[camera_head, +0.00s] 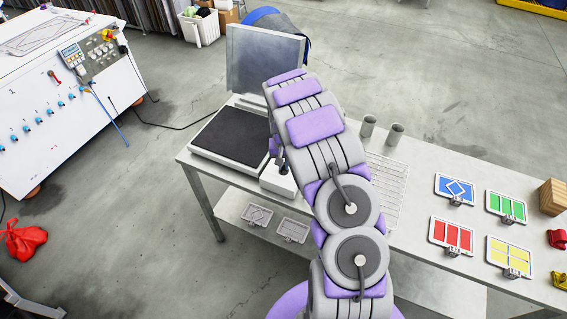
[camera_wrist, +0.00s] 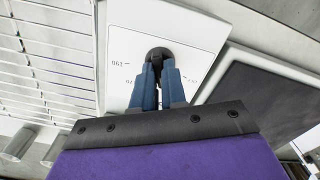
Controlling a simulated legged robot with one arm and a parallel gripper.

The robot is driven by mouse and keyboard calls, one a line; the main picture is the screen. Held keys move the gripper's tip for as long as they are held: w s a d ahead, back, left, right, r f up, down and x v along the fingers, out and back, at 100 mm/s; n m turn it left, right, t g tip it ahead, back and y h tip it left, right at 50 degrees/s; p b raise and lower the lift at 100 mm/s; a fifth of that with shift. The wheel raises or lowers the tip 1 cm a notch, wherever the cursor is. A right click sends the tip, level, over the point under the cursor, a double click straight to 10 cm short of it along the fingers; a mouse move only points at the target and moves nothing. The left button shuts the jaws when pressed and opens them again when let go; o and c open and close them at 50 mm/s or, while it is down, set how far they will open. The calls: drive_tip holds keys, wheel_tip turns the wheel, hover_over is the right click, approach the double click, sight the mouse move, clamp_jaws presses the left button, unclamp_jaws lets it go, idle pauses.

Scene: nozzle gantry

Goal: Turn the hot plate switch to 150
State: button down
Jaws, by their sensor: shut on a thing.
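The hot plate (camera_head: 222,138) has a black top and a light body, and stands on the left end of the table. Its white control panel (camera_wrist: 119,32) fills the upper middle of the wrist view, with printed numbers around a dark round switch (camera_wrist: 158,53). One mark looks like 190; the others are partly covered or too small to read. My gripper (camera_wrist: 159,72) has its blue-grey fingers shut on the switch. In the head view my arm hides part of the panel, and the switch's setting cannot be told.
A metal plate (camera_head: 265,62) stands upright behind the hot plate. A wire rack (camera_head: 388,190) and two metal cups (camera_head: 367,125) are right of my arm. Several coloured trays (camera_head: 456,188) lie farther right on the table. A white machine (camera_head: 60,120) stands at far left.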

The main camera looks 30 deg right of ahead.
drive_tip(key=m, duration=0.4)
drive_tip(key=shift+s+f+m, duration=0.1)
drive_tip(key=shift+f+m, duration=0.05)
drive_tip(key=shift+m, duration=0.25)
idle(0.4)
drive_tip(key=c, duration=1.2)
unclamp_jaws()
drive_tip(key=shift+r, duration=0.55)
drive_tip(key=shift+w+r+p, duration=0.2)
drive_tip(key=shift+r+p, duration=0.4)
drive_tip(key=shift+r, duration=7.6)
